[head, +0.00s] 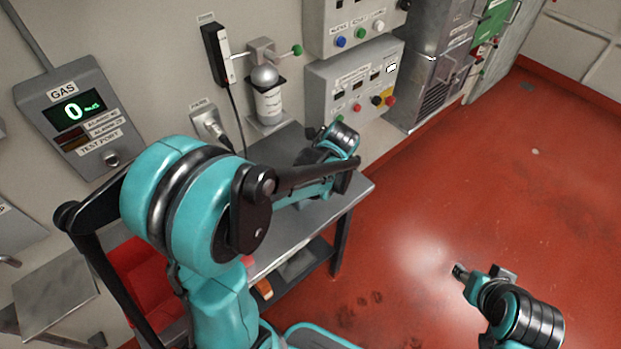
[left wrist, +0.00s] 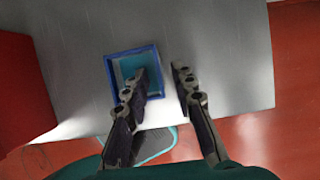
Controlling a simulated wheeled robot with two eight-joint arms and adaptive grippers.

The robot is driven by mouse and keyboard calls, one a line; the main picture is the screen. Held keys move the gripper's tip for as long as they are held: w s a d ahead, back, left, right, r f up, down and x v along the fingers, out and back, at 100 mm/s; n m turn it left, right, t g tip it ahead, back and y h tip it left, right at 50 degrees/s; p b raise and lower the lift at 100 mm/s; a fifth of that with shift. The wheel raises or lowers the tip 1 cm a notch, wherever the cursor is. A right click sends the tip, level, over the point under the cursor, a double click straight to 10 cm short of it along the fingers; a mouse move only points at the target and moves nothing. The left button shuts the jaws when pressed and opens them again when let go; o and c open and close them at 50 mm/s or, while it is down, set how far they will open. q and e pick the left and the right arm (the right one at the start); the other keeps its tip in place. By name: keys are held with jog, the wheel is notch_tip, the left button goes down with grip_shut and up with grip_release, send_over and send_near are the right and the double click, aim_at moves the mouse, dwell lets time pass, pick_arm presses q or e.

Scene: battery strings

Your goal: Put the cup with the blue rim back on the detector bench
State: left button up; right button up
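The cup with the blue rim (left wrist: 108,72) is square and shows in the left wrist view, over the grey metal top (left wrist: 225,65) near its front edge.
A gas detector panel (head: 78,117) reading 0 hangs on the wall at left. A small cylinder (head: 268,102) stands at the bench's back. Control boxes (head: 352,85) are on the wall. A red bin (head: 140,275) is left of the bench. The floor (head: 430,210) at right is clear.

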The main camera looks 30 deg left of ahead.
pick_arm(q)
jog(key=shift+r, duration=0.2)
jog(key=p+v, duration=0.4)
jog(key=v, duration=0.7)
jog(key=s+d+r+n+t+h, duration=0.1)
jog(key=s+n, duration=0.4)
jog(key=n, duration=0.6)
jog(key=s+d+n+t+h, duration=0.3)
jog(key=s+n, duration=0.3)
jog(key=n, duration=0.5)
jog(key=shift+s+d+r+t, duration=0.3)
jog(key=shift+r+t, duration=0.1)
jog(key=shift+t, duration=0.4)
notch_tip(320, 180, down, 7)
jog(key=b, duration=0.6)
jog(key=shift+r+b, duration=0.2)
jog(key=shift+b, duration=0.15)
